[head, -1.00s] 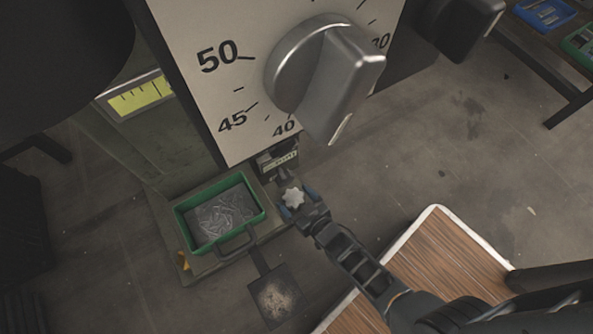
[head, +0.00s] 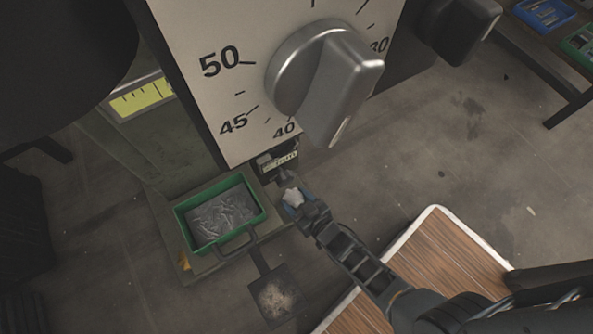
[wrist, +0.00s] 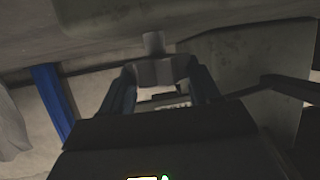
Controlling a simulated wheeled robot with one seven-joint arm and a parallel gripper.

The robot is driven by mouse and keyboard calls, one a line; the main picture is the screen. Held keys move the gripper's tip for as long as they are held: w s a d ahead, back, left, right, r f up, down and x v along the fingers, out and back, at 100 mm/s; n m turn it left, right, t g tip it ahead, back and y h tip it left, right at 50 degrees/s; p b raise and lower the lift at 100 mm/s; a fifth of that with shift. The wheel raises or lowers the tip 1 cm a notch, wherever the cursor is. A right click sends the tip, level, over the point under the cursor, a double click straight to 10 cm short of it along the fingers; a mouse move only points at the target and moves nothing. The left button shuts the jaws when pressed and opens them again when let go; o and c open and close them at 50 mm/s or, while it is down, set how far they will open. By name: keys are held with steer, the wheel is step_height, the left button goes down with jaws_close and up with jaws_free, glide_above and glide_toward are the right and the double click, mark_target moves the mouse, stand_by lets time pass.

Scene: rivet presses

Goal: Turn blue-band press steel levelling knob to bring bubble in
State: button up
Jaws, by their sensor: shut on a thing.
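The steel levelling knob (head: 293,196) is a small pale lobed knob at the press's front corner, just right of the green tray. My gripper (head: 298,204) reaches it from the lower right and is shut on it. In the wrist view the two dark fingers of my gripper (wrist: 160,88) close around a grey knob (wrist: 155,70), with a short stem (wrist: 153,42) beyond it. A small level vial (head: 280,162) sits just above the knob in the head view. Its bubble is too small to make out. A blue strip (wrist: 52,95) stands left of my fingers in the wrist view.
A green tray (head: 257,190) of rivets sits on the press base, left of my gripper. A foot pedal (head: 277,300) lies below. A large dial knob (head: 325,80) hangs above on the pale panel. A wooden tabletop (head: 440,262) lies right of my arm.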

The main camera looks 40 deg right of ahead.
steer(key=shift+r+n+y+p, duration=0.1)
steer(key=shift+n+y+p, duration=0.2)
steer(key=shift+n+y, duration=0.1)
steer(key=shift+d+n+y+p, duration=0.15)
steer(key=shift+n+y+p, duration=0.55)
steer(key=shift+y, duration=0.2)
steer(key=n+y, duration=0.1)
steer(key=n+y+p, duration=0.1)
steer(key=y, duration=0.1)
steer(key=shift+w+d+n+g, duration=0.1)
steer(key=shift+d+n+g, duration=0.2)
steer(key=shift+g, duration=0.1)
steer(key=shift+d+n+g+y, duration=0.1)
steer(key=shift+n+g+y, duration=0.3)
steer(key=shift+n+y, duration=0.75)
steer(key=shift+n+g+y+b, duration=0.7)
steer(key=shift+n+g+y, duration=0.2)
steer(key=shift+n+y, duration=0.25)
steer(key=o, duration=1.1)
steer(key=shift+c, duration=0.2)
